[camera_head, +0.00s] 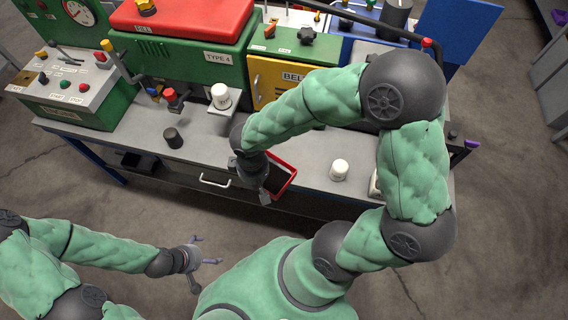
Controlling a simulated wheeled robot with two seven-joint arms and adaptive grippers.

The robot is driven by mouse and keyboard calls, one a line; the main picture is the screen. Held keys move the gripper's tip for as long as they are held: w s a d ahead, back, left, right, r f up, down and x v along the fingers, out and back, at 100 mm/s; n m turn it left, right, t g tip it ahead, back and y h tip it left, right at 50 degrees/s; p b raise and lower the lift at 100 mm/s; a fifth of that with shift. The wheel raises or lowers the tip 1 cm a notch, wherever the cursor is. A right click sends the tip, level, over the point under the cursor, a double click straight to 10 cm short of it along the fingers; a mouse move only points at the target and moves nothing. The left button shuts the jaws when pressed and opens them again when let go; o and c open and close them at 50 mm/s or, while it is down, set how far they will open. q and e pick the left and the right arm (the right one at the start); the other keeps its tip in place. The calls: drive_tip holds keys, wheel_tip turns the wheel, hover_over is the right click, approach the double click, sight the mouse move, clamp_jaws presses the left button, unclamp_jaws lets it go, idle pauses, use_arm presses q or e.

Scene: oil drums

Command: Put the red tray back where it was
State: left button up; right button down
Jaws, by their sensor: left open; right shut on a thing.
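The red tray (291,174), with a red rim and a dark inside, is at the front edge of the grey workbench (318,183), tilted in the picture. My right gripper (265,190) is shut on its left side. The wrist hides part of the tray, and I cannot tell whether the tray touches the bench. My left gripper (209,250) is open and empty, in front of the bench and low at the left, apart from everything.
A white cap-like container (339,170) stands right of the tray. A black cup (173,138) and a white container (221,96) on a small stand are to the left. Green machine (190,65) and yellow cabinet (275,85) line the back. Bench between cup and tray looks clear.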

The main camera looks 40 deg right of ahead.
drive_tip(key=shift+w+d+f, duration=0.15)
drive_tip(key=w+d+f, duration=0.1)
drive_tip(key=w, duration=0.1)
drive_tip(key=w+d+f+b, duration=0.1)
drive_tip(key=w+d, duration=0.1)
drive_tip(key=w+d+f+b, duration=0.1)
drive_tip(key=w, duration=0.1)
drive_tip(key=shift+w+d+f, duration=0.15)
drive_tip(key=shift+w+f, duration=0.15)
drive_tip(key=shift+f, duration=0.05)
drive_tip(key=w+d+f, duration=0.1)
drive_tip(key=w+f+b, duration=0.1)
drive_tip(key=f, duration=0.1)
drive_tip(key=w+d+f+b, duration=0.1)
drive_tip(key=w+f, duration=0.1)
drive_tip(key=shift+w+d+f, duration=0.1)
drive_tip(key=shift+d+f, duration=0.05)
drive_tip(key=shift+d, duration=0.2)
drive_tip(key=shift+w+d+f, duration=0.1)
drive_tip(key=shift+w+f, duration=0.05)
drive_tip(key=shift+f, duration=0.05)
drive_tip(key=shift+w+d+f+b, duration=0.15)
drive_tip(key=shift+f+b, duration=0.65)
drive_tip(key=shift+f, duration=0.9)
drive_tip(key=shift+f, duration=0.2)
drive_tip(key=c, duration=1.4)
unclamp_jaws()
